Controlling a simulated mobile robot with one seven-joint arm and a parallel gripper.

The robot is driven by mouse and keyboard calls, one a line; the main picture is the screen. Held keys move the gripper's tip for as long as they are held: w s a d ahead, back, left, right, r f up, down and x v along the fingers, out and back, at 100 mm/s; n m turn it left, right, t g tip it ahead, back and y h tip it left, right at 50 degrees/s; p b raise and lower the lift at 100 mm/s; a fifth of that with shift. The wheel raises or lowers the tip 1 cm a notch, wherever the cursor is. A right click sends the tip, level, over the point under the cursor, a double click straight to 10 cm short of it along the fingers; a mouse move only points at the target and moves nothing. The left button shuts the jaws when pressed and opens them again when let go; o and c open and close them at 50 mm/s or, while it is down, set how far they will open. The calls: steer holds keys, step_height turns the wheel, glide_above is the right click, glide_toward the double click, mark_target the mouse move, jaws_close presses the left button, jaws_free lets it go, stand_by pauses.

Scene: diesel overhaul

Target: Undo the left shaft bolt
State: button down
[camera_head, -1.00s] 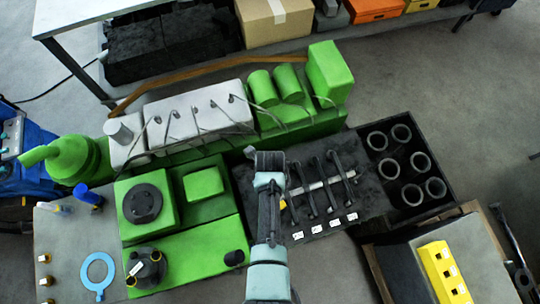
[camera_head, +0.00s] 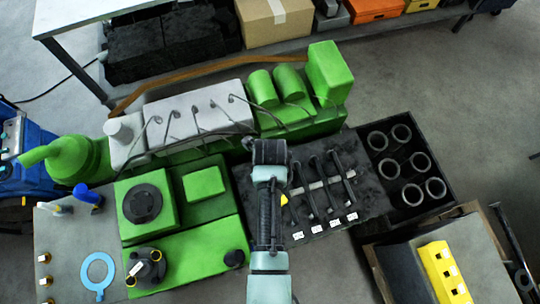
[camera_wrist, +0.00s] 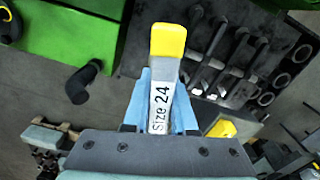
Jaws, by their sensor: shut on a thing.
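My gripper (camera_wrist: 172,92) is shut on a grey tool (camera_wrist: 158,108) with a yellow end and a white label reading "Size 24". In the head view, the end of my arm (camera_head: 268,152) is over the left edge of the dark tool mat, beside the green engine (camera_head: 200,250); the fingers and held tool cannot be made out there. I cannot pick out the left shaft bolt in either view.
Several dark long-handled tools (camera_head: 330,185) with white tags lie on the dark mat. A black tray (camera_head: 447,197) with several rings is to the right, and a yellow block (camera_head: 443,270) at lower right. A blue ring (camera_head: 98,272) lies on the grey table at left.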

step_height(320, 180, up, 2)
steer(key=s, duration=0.7)
stand_by(0.4)
